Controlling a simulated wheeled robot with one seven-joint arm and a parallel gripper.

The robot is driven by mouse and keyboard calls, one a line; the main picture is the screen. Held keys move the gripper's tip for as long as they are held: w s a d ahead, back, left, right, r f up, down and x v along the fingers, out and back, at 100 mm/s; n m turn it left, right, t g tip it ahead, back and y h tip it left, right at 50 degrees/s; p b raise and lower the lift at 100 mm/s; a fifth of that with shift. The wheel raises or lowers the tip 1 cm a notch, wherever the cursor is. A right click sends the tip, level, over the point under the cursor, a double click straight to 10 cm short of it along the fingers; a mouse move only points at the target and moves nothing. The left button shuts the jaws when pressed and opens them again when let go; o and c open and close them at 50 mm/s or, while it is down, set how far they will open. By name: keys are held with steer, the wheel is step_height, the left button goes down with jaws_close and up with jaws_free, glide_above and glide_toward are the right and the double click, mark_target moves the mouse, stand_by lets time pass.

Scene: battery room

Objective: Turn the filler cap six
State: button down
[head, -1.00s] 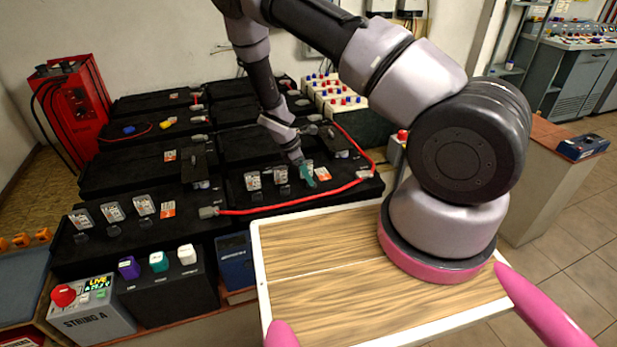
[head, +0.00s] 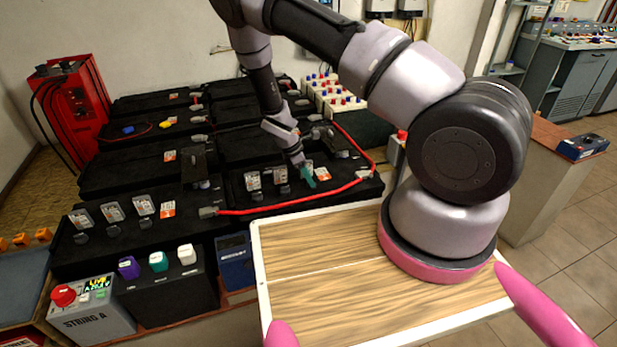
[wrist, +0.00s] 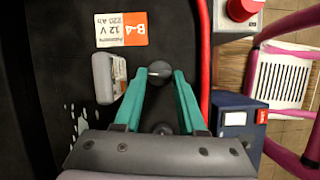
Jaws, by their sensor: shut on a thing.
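A dark round filler cap (wrist: 160,72) with a short light mark on top sits on the black battery (wrist: 65,60) labelled B-4. My gripper (wrist: 160,76) has its teal fingers shut on this cap, one on each side, in the wrist view. In the head view my gripper (head: 309,178) reaches down to the near-right battery (head: 240,195), and its fingers hide the cap. A second dark cap (wrist: 162,128) shows between the fingers, closer to the palm. An upright tag (wrist: 108,78) stands beside the held cap. I cannot read the cap's number.
A red cable (head: 300,207) curves along the battery's front and right edge. More black batteries with tags stand left and behind. A wooden-topped tray (head: 320,285) is in front. A grey box with a red button (wrist: 242,8) and a blue meter (wrist: 235,118) lie beyond the cable.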

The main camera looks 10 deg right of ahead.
steer(key=m, duration=0.1)
steer(key=m+g, duration=0.1)
steer(key=m, duration=0.2)
steer(key=shift+w+d+g, duration=0.1)
steer(key=shift+w+g, duration=0.15)
steer(key=shift+g, duration=0.05)
steer(key=m+g+y, duration=0.1)
steer(key=m, duration=0.2)
steer(key=shift+w+m, duration=0.15)
steer(key=shift+m, duration=0.15)
steer(key=m, duration=0.1)
steer(key=m+y, duration=0.1)
steer(key=m, duration=0.1)
steer(key=m+g, duration=0.1)
steer(key=shift+w+d+m, duration=0.15)
steer(key=shift+d+m, duration=0.1)
steer(key=shift+m, duration=0.05)
steer(key=shift+d+m+g+y, duration=0.15)
steer(key=shift+m+y, duration=0.3)
steer(key=shift+m, duration=0.6)
steer(key=shift+m+g+y, duration=0.25)
steer(key=shift+m+y, duration=0.2)
steer(key=shift+m, duration=0.6)
steer(key=shift+c, duration=2.4)
jaws_free()
